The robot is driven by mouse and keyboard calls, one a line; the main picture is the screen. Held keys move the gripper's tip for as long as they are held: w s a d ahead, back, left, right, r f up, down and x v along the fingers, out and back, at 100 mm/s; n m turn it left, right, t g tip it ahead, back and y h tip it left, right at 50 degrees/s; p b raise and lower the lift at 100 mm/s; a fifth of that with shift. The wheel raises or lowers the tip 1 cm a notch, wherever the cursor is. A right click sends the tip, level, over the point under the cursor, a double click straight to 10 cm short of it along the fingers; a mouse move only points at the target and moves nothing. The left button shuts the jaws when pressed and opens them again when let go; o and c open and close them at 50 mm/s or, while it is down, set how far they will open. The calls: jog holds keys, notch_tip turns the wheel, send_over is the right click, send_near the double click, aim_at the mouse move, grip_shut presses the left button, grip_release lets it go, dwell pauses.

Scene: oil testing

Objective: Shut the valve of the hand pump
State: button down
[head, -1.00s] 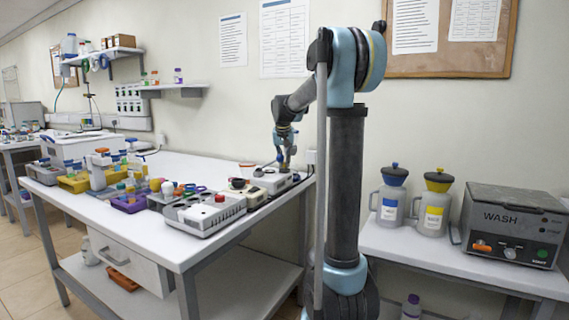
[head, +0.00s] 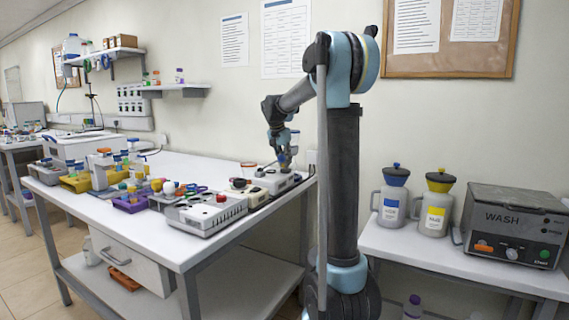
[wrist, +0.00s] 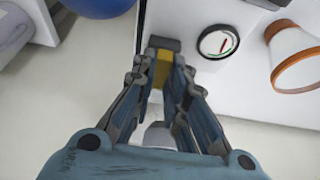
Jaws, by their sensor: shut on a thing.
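The hand pump (head: 276,182) seems to be the pale box at the far right end of the bench. My gripper (wrist: 163,62) is shut on a small yellow piece with a dark end, which looks like the valve (wrist: 162,72), at the edge of the white top. The fingers hide its sides, so I cannot tell how far it is turned. In the head view, my gripper (head: 285,160) is low over the box.
A blue round thing (wrist: 96,5) shows at the top left. A WASH unit (head: 514,224) stands at right.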

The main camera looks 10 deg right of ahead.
jog(key=c, duration=1.6)
grip_release()
jog(key=v, duration=1.2)
jog(key=shift+w, duration=0.1)
